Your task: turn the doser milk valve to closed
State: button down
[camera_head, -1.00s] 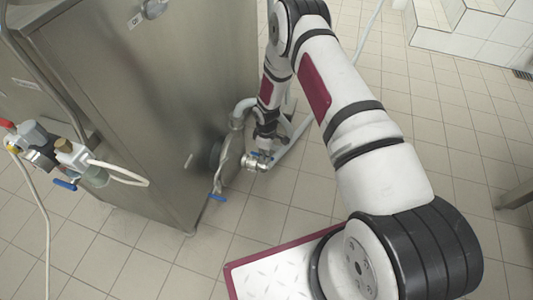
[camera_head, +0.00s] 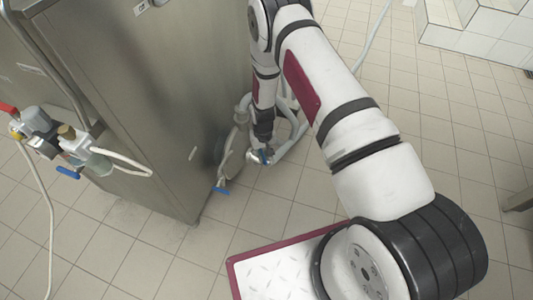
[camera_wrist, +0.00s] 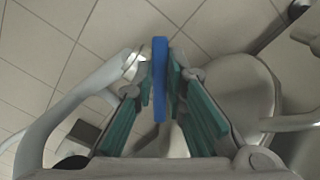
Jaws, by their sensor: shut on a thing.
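The valve's blue lever handle (camera_wrist: 160,78) stands upright in the picture between the two teal-padded fingers of my gripper (camera_wrist: 163,95) in the wrist view. The gripper is shut on the lever. In the head view, my gripper (camera_head: 264,145) reaches down beside the steel cabinet, and a bit of the blue lever (camera_head: 265,156) shows at its tip. The gripper hides most of the valve body and part of the pipe there. How far the valve is turned cannot be told from these views.
The steel cabinet (camera_head: 150,110) stands close left of my gripper. A second blue lever (camera_head: 221,190) sits low by its corner. Grey pipes (camera_head: 292,140) curve around the gripper. Another valve group with hoses (camera_head: 65,145) is at the left. Tiled floor (camera_head: 440,160) is clear at right.

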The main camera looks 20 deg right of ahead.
jog(key=shift+w+a+m+b, duration=0.25)
jog(key=shift+a+m, duration=0.3)
jog(key=shift+m, duration=0.75)
jog(key=shift+w+a+m+b, duration=0.2)
jog(key=shift+a+m, duration=0.4)
jog(key=shift+m, duration=0.7)
jog(key=shift+w+a+m+b, duration=0.2)
jog(key=shift+a+m, duration=0.35)
jog(key=shift+m, duration=0.75)
jog(key=c, duration=1.6)
grip_release()
notch_tip(320, 180, up, 12)
jog(key=shift+r, duration=0.1)
